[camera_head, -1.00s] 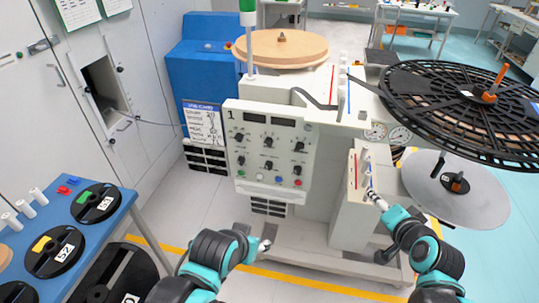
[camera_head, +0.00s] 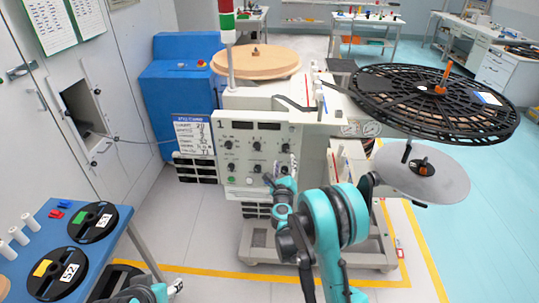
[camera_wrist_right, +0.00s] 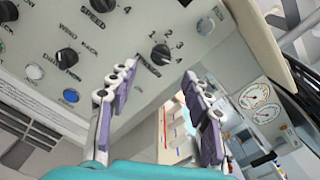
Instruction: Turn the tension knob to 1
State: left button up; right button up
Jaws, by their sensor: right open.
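The tension knob (camera_wrist_right: 160,54) is a black round dial with marks 1 to 4 around it, low on the white control panel (camera_head: 222,126). Its pointer direction is too small to read surely. In the right wrist view my right gripper (camera_wrist_right: 159,72) is open, its grey and purple fingers spread to either side of the knob's near side, with nothing between them. I cannot tell whether they touch it. In the head view the right gripper (camera_head: 285,178) is at the panel's lower right and covers part of it. My left gripper (camera_head: 177,286) is small at the bottom edge.
Other dials, including the speed knob (camera_wrist_right: 96,5) and direction knob (camera_wrist_right: 66,57), and a blue button (camera_wrist_right: 71,95) are close by. A large black reel (camera_head: 385,95) and a grey disc (camera_head: 450,180) stand to the right. A blue table (camera_head: 112,232) holds labelled reels at left.

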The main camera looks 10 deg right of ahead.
aim_at(286, 151)
jog(key=b+x, duration=0.1)
jog(key=x, duration=0.5)
jog(key=shift+w+d+f+b, duration=0.1)
jog(key=shift+w+f+b, duration=0.05)
jog(key=shift+b, duration=0.15)
jog(key=shift+w+d, duration=0.2)
jog(key=shift+w, duration=0.35)
jog(key=c, duration=1.1)
